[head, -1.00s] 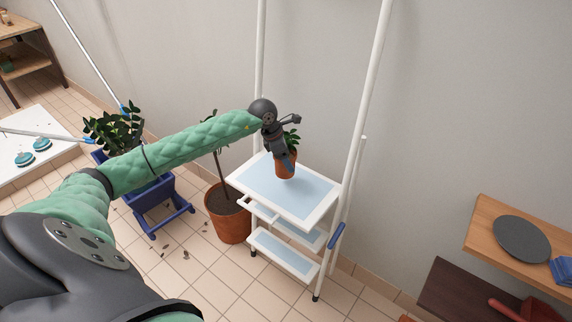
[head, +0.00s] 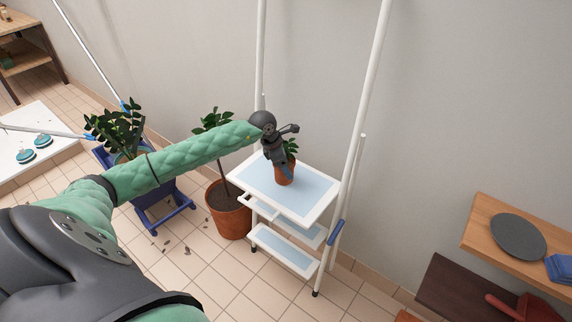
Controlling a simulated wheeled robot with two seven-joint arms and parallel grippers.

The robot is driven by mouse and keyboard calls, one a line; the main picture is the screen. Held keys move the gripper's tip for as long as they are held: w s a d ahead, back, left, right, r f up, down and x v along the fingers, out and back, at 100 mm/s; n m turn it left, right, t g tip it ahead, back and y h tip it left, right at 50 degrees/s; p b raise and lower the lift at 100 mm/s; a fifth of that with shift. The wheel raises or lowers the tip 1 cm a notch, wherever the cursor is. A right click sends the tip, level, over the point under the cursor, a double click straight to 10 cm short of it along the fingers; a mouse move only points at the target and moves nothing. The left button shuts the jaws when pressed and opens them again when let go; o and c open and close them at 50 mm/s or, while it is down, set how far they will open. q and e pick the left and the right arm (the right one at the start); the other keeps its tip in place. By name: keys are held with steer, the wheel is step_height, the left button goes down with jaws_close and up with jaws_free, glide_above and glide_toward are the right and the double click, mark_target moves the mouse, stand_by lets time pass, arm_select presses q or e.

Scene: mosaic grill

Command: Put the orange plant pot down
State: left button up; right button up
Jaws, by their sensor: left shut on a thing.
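The small orange plant pot (head: 284,174) holds a green leafy plant and is upright at the top of the white step ladder (head: 316,213) with pale blue treads. My left gripper (head: 284,166) comes in from the left and is shut on the pot's near left side. The pot's base appears at the top tread's surface, but I cannot tell whether it touches. The fingers partly hide the pot. My right gripper is not in view.
A larger terracotta pot (head: 229,218) with a plant stands on the floor left of the ladder. A blue wheeled cart (head: 165,205) with another plant is further left. A wooden shelf (head: 480,212) with a grey disc (head: 518,237) is at the right.

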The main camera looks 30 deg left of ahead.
arm_select(q)
steer(key=shift+f, duration=0.1)
steer(key=o, duration=1.2)
